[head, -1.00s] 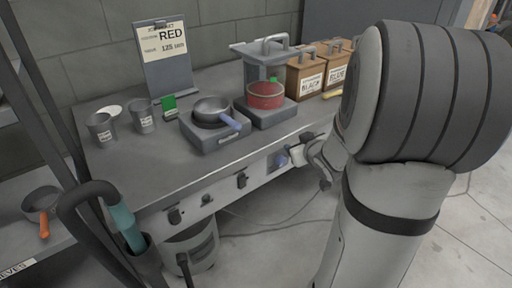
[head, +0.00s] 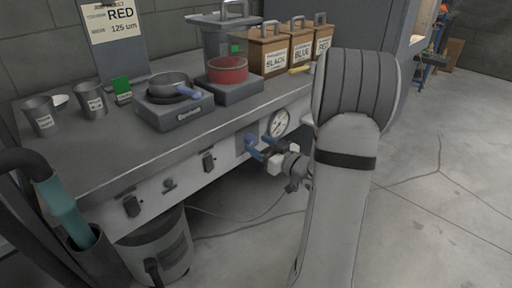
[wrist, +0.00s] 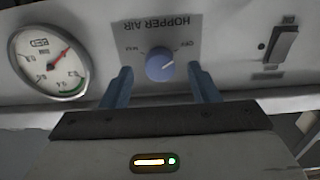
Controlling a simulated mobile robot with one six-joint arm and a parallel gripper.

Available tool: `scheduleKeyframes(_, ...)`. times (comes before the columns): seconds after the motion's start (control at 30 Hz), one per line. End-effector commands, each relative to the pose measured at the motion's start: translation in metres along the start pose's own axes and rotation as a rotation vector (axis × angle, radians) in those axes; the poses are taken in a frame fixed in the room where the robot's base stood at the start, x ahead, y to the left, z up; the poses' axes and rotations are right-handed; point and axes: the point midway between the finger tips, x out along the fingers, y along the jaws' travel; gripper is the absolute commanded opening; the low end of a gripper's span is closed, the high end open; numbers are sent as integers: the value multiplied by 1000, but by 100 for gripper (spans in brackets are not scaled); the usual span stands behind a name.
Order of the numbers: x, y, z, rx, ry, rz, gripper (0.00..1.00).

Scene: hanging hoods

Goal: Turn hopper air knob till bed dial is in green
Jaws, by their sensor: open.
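The blue round hopper air knob (wrist: 160,64) is on the panel, under upside-down lettering, with a pale pointer line slanting toward the OFF side. My gripper (wrist: 160,69) is open, its two blue fingers on either side of the knob, with visible gaps. In the head view my gripper (head: 262,147) is at the bench's front panel, and I cannot make out the knob there. The round white bed dial (wrist: 49,62) is left of the knob in the wrist view. Its red needle points up and right, outside the green arc at lower right. The dial (head: 278,123) also shows in the head view.
A rocker switch (wrist: 284,44) is right of the knob in the wrist view. The bench (head: 75,149) holds cups, a pan on a scale and a red sieve. A bucket (head: 160,248) stands below. Open floor lies to the right.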

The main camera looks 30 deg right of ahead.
Motion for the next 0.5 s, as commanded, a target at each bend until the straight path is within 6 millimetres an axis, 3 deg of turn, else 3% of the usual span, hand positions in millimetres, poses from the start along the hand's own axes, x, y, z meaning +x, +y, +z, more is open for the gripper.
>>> scheduleKeyframes(0.2, 17, -1, 1, 0, 0, -1, 55)
scheduleKeyframes(0.5, 18, -1, 0, 0, -1, 0, 52)
